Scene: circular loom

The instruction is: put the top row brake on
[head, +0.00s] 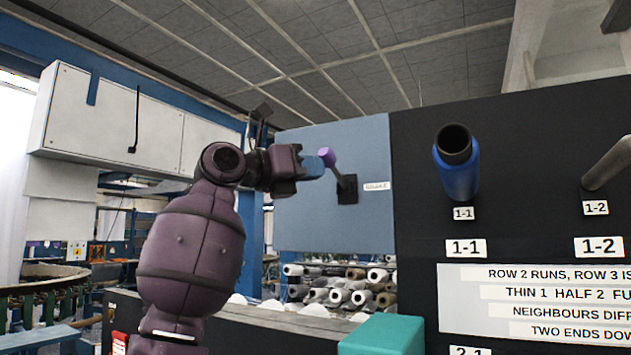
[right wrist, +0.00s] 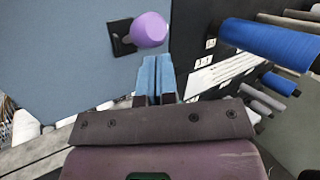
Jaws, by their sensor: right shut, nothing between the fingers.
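The brake lever has a purple knob (head: 327,157) on a grey stem, rising up and left from a black base plate (head: 347,190) on the blue-grey panel (head: 300,225). A small label sits right of the base. My right gripper (head: 318,164) is shut and empty, its blue fingertips close beside the knob's left side in the head view. In the right wrist view the knob (right wrist: 150,30) is just beyond the tips of the shut fingers (right wrist: 157,62). Whether they touch it I cannot tell. My left gripper is not in view.
A blue spool (head: 457,172) sticks out of the black panel (head: 540,130) above label 1-1. A bare peg (head: 607,165) stands at 1-2. A teal box (head: 385,336) is at the bottom. Several yarn cones (head: 340,290) lie behind, below the blue-grey panel.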

